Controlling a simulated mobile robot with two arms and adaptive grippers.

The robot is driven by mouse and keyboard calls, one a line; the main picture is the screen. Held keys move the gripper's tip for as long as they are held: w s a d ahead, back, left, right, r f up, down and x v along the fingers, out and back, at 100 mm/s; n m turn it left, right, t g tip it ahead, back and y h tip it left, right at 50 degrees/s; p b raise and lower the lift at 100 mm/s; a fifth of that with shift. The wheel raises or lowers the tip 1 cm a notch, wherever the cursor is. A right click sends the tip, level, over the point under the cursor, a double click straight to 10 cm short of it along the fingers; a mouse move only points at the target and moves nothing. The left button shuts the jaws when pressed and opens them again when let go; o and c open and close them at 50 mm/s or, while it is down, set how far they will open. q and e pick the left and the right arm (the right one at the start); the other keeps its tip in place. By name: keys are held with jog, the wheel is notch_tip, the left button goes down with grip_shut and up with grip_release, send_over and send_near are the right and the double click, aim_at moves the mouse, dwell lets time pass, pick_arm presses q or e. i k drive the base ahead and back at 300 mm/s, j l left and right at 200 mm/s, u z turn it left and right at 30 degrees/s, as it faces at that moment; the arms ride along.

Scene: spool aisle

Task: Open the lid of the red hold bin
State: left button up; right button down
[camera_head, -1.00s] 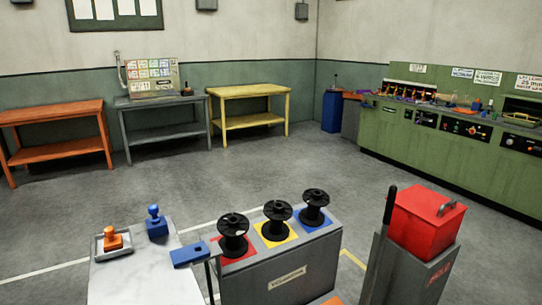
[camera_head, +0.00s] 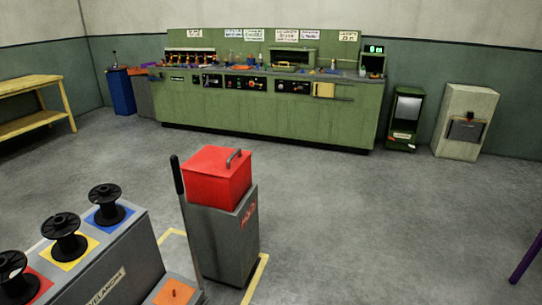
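The red hold bin's lid (camera_head: 216,178) is a red box-like top with a grey handle (camera_head: 234,158) on its right side. It sits closed on a grey bin body (camera_head: 228,243) with red lettering on its side. A dark upright lever or post (camera_head: 178,176) stands at the bin's left edge. Neither of my grippers shows in the head view, so nothing of mine is seen touching the lid.
A grey stand (camera_head: 112,270) with black spools on coloured squares is at the lower left. A long green workbench (camera_head: 272,115) lines the back wall. A purple bar (camera_head: 526,256) shows at the right edge. Open floor lies right of the bin.

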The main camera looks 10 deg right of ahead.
aim_at(219, 161)
jog(key=i+l+u, duration=0.1)
jog(key=u, duration=0.2)
jog(key=l+u, duration=0.1)
jog(key=u, duration=0.25)
jog(key=i+l+u, duration=0.15)
jog(key=l, duration=0.2)
jog(key=i+l+u, duration=0.1)
jog(key=l, duration=0.3)
jog(key=i+l+u, duration=0.15)
jog(key=l, duration=0.25)
jog(key=i+l+u, duration=0.15)
jog(key=l, duration=0.3)
jog(key=i+l+u, duration=0.1)
jog(key=l, duration=0.3)
jog(key=i, duration=0.05)
